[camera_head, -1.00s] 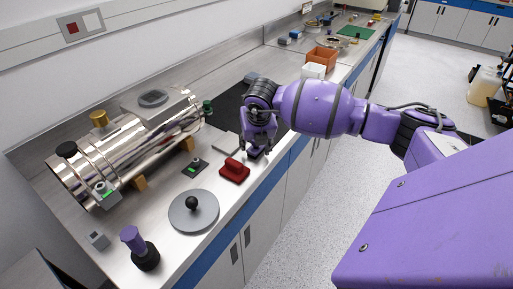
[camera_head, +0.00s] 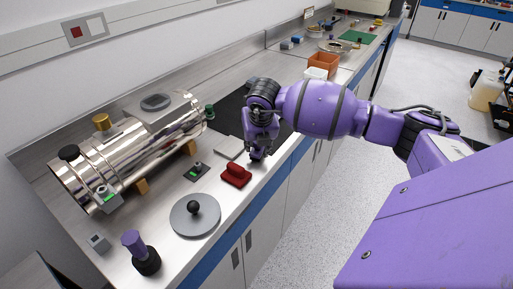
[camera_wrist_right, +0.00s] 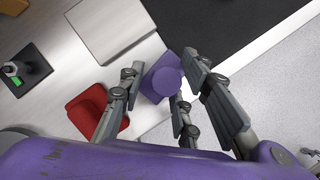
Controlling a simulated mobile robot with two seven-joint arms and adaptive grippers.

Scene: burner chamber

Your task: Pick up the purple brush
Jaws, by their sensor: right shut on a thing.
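The purple brush, a square purple block with a round knob, shows in the wrist view (camera_wrist_right: 163,79) between the fingers of my right gripper (camera_wrist_right: 160,92). My right gripper is shut on it. In the head view my right gripper (camera_head: 257,152) points down near the front edge of the steel counter and hides most of the brush. I cannot tell whether the brush touches the counter. My left gripper is not in view.
A red block (camera_head: 236,176) lies close beside the gripper, with a pale flat plate (camera_head: 229,148) behind it. A grey disc with a black knob (camera_head: 195,215), a purple-and-black upright tool (camera_head: 145,256) and a shiny metal cylinder (camera_head: 130,150) stand to the left. A black mat (camera_head: 228,112) lies behind.

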